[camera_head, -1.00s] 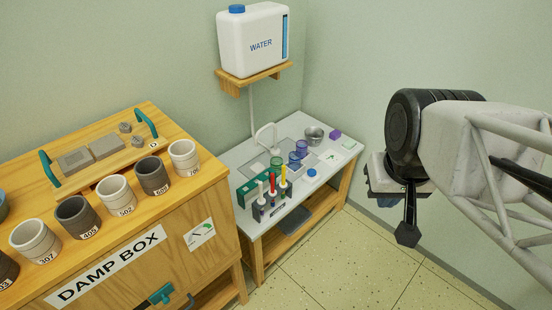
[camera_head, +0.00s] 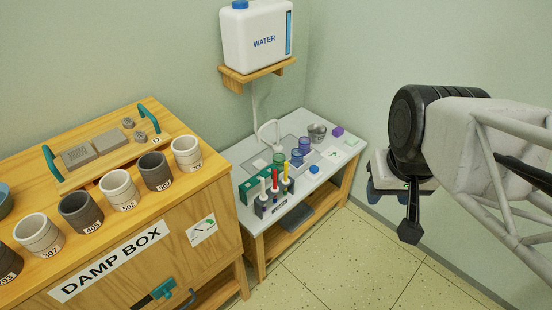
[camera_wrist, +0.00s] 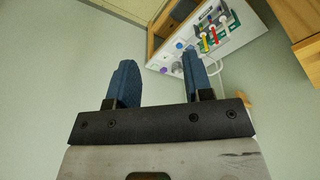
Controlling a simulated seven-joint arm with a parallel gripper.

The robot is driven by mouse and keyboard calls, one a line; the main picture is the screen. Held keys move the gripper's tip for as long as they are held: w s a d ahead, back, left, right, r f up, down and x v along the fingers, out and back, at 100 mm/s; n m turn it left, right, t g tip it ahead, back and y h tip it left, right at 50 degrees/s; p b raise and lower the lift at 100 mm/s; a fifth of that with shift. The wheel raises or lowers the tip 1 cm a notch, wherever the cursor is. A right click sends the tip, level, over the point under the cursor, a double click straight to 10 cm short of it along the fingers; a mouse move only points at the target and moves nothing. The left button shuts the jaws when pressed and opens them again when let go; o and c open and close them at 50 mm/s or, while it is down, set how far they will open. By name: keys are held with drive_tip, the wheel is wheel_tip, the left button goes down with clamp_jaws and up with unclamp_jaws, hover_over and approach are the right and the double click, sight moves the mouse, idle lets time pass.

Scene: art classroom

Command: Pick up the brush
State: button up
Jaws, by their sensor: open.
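No brush can be made out for certain. Several upright tools with white, red and yellow handles (camera_head: 274,182) stand in a dark rack on the small grey table (camera_head: 243,164); whether any is a brush is too small to tell. They also show in the wrist view (camera_wrist: 211,39). My gripper shows in the wrist view (camera_wrist: 158,80) with its two blue fingers apart and nothing between them. In the head view it is at the right, beside the table and well apart from it, partly hidden by my arm.
The table also holds blue-purple jars (camera_head: 304,145), a metal bowl (camera_head: 317,132), a purple block (camera_head: 338,131) and a tap. A wooden damp box (camera_head: 185,215) with several cups stands at the left. A white water tank (camera_head: 257,38) sits on a wall shelf. Floor before the table is clear.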

drive_tip(key=w+a+f+m, duration=0.3)
drive_tip(key=w, duration=0.5)
drive_tip(key=w+a+f+m+g, duration=0.1)
drive_tip(key=w+a+f+m, duration=0.15)
drive_tip(key=w, duration=0.55)
drive_tip(key=w+a+f+m, duration=0.2)
drive_tip(key=w+m, duration=0.1)
drive_tip(key=w, duration=0.4)
drive_tip(key=w+a+f+m, duration=0.3)
drive_tip(key=w+a+f, duration=0.1)
drive_tip(key=f, duration=0.3)
drive_tip(key=w+a+f+m+g, duration=0.1)
drive_tip(key=w+a+f+m, duration=0.2)
drive_tip(key=w+f, duration=0.4)
drive_tip(key=w+a+f+m, duration=0.3)
drive_tip(key=w+a+f, duration=0.2)
drive_tip(key=f, duration=0.4)
drive_tip(key=shift+w+a+g, duration=0.3)
drive_tip(key=shift+w, duration=0.15)
drive_tip(key=shift+w+a+f, duration=0.2)
drive_tip(key=shift+a+f, duration=0.05)
drive_tip(key=shift+f, duration=0.2)
